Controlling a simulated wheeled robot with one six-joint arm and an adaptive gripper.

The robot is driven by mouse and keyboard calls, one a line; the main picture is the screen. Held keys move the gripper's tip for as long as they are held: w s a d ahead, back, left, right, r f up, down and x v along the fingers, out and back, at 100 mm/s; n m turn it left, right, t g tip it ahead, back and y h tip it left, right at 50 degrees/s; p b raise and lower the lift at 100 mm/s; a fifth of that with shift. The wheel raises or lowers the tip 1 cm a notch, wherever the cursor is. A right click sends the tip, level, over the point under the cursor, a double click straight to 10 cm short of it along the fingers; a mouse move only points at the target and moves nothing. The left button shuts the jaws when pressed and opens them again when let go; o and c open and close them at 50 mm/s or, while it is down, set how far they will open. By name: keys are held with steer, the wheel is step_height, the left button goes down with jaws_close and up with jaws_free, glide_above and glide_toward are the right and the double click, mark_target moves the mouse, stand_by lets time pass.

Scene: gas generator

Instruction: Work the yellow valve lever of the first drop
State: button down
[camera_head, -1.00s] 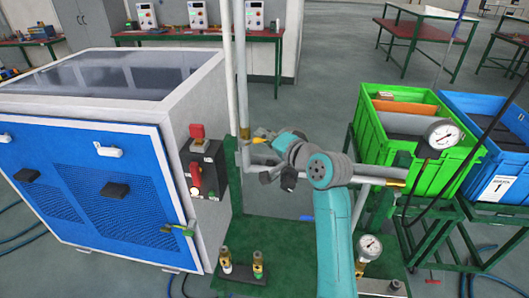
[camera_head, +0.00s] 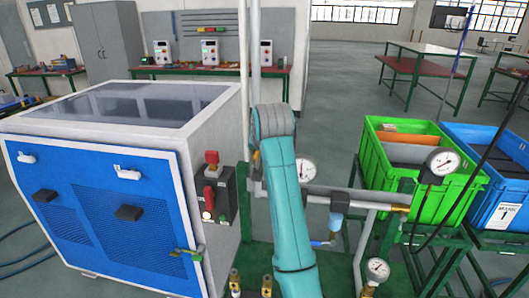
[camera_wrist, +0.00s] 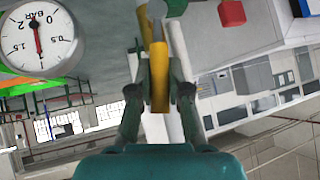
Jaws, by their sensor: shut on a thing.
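In the wrist view, my gripper (camera_wrist: 159,88) has its two dark fingers closed on the yellow valve lever (camera_wrist: 158,65). The lever's lower part lies between the fingers, and it runs up towards the pale pipes. In the head view, my teal arm stands in front of the pipework and hides my gripper. A small yellow bit, perhaps part of the lever (camera_head: 256,157), shows at the arm's left edge near the vertical pipes. The lever's exact angle on its valve cannot be told.
A pressure gauge (camera_head: 304,168) sits just right of my arm; a gauge also shows in the wrist view (camera_wrist: 38,38). The blue-fronted cabinet (camera_head: 110,215) with its red-switch control box (camera_head: 212,195) stands left. Green (camera_head: 440,205) and blue crates (camera_head: 495,210) stand right.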

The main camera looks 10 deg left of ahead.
steer(key=shift+a+n+h, duration=0.5)
steer(key=shift+a+h, duration=0.35)
steer(key=shift+h, duration=0.05)
steer(key=c, duration=1.1)
jaws_free()
steer(key=v, duration=1.2)
steer(key=shift+w, duration=0.1)
